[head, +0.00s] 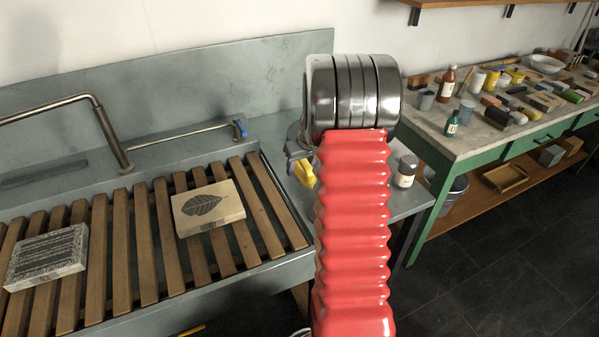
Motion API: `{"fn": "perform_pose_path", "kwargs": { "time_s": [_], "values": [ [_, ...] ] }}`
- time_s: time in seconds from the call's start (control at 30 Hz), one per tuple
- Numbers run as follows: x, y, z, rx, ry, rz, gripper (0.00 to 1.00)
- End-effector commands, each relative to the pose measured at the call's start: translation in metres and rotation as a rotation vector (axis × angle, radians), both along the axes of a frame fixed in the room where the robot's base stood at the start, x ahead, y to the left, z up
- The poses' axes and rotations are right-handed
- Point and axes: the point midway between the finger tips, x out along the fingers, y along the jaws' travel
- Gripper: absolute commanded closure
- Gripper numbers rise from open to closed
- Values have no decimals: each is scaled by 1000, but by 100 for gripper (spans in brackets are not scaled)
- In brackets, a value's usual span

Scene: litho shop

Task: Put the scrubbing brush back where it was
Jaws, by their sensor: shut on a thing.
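My gripper (297,150) is mostly hidden behind my own red-sleeved arm, over the right end of the grey sink unit. Only a dark edge of it shows at the arm's left side. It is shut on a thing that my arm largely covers. A small yellow thing (304,173) shows just below the gripper. I cannot tell whether it is held or lies on the ledge behind. No scrubbing brush can be made out clearly.
A leaf-print stone (208,206) and a text-covered stone (47,257) lie on the sink's wooden slats (134,240). A bent tap (112,137) rises behind them. A white jar (405,171) stands on the right ledge. A cluttered green-framed bench (471,153) stands at right.

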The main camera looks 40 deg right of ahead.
Motion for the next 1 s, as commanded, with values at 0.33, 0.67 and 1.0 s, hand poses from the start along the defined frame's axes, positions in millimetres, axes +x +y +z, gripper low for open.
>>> {"fn": "perform_pose_path", "kwargs": {
  "time_s": [0.33,0.67,1.0],
  "values": [
    [0,0,-22,0,0,1,73],
    [0,1,-23,0,1,2,43],
    [0,1,-23,0,1,2,34]
  ]
}}
